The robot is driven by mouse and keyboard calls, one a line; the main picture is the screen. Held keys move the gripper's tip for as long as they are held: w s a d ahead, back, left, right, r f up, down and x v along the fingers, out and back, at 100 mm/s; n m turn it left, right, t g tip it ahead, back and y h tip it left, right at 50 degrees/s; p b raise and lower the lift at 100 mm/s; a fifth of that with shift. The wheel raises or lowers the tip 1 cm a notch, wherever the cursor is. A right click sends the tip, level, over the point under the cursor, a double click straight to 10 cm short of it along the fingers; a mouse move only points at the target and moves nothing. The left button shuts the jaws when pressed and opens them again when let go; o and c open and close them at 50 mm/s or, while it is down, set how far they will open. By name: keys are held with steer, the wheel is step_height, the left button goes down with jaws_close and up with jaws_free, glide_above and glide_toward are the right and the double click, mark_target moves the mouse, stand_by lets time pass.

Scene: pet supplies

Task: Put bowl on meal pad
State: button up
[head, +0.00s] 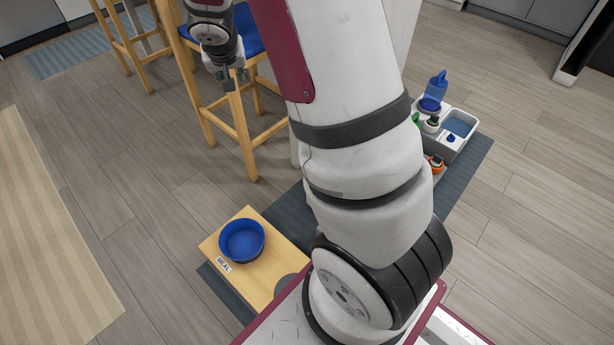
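A blue bowl (242,239) sits upright on a low wooden board (273,242) in the lower middle of the head view. A white label reading MEAL (223,265) is on the board's front left edge, beside the bowl. Any pad mark under the bowl is hidden by it. My gripper (229,79) is at the upper left, high and well away from the bowl, in front of a stool. Its fingers point down and are small in the view, so I cannot tell their opening. No bowl is in it.
A grey round patch (289,286) shows on the board, partly hidden by my arm. A blue-grey mat (291,218) lies under the board. A grey caddy (458,135) with bottles stands right. Wooden stools (243,128) stand behind. Floor left of the board is clear.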

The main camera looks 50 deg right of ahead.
steer(key=s+a+r+g, duration=0.1)
steer(key=s+a+r, duration=0.1)
steer(key=s+r, duration=0.5)
steer(key=s+a+r+g, duration=0.1)
steer(key=s+a+r, duration=0.3)
steer(key=s, duration=0.6)
steer(key=s+a+r+n+g+y, duration=0.1)
steer(key=s+a, duration=0.5)
steer(key=s, duration=0.6)
steer(key=s+a+r+n+g+y, duration=0.1)
steer(key=s+a+n, duration=0.4)
steer(key=s, duration=0.8)
steer(key=shift+s+a+r+n+g+y, duration=0.15)
steer(key=shift+a+n+g+y, duration=0.15)
steer(key=shift+a+g+y, duration=0.6)
steer(key=shift+a, duration=0.1)
step_height(320, 180, up, 31)
steer(key=t+p, duration=0.4)
steer(key=p, duration=2.5)
steer(key=shift+d, duration=0.25)
